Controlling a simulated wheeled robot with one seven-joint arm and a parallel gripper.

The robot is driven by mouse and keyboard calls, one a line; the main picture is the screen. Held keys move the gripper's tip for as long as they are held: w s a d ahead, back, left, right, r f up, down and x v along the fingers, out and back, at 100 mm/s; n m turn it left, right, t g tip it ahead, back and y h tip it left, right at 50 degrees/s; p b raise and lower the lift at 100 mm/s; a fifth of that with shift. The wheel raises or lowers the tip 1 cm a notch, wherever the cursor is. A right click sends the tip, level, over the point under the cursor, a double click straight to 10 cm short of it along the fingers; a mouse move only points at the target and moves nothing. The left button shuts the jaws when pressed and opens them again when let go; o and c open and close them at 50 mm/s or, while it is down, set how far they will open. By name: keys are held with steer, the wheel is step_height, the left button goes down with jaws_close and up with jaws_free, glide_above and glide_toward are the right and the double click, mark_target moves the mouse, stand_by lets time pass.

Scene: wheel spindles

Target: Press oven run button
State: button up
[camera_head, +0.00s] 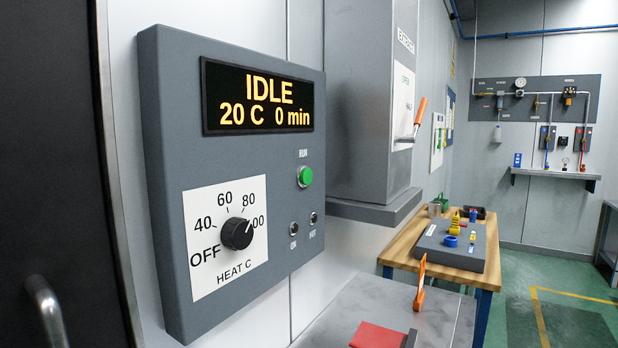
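The oven control panel (166,120) is a grey box on the wall at the left of the head view. Its display (258,98) reads "IDLE", "20 C 0 min" in amber. The green run button (305,176) sits below the display on the right, under the label "RUN". A black heat knob (237,233) sits on a white dial plate marked OFF, 40, 60, 80 and a partly covered "00". Two small switches (294,228) are below the button. My gripper is not in view.
A metal surface below the panel holds a red item (377,336) and an upright orange item (421,284). A wooden workbench (398,251) with a grey tray stands beyond. A grey cabinet with an orange-handled lever (418,116) is right of the panel. Green floor lies open at right.

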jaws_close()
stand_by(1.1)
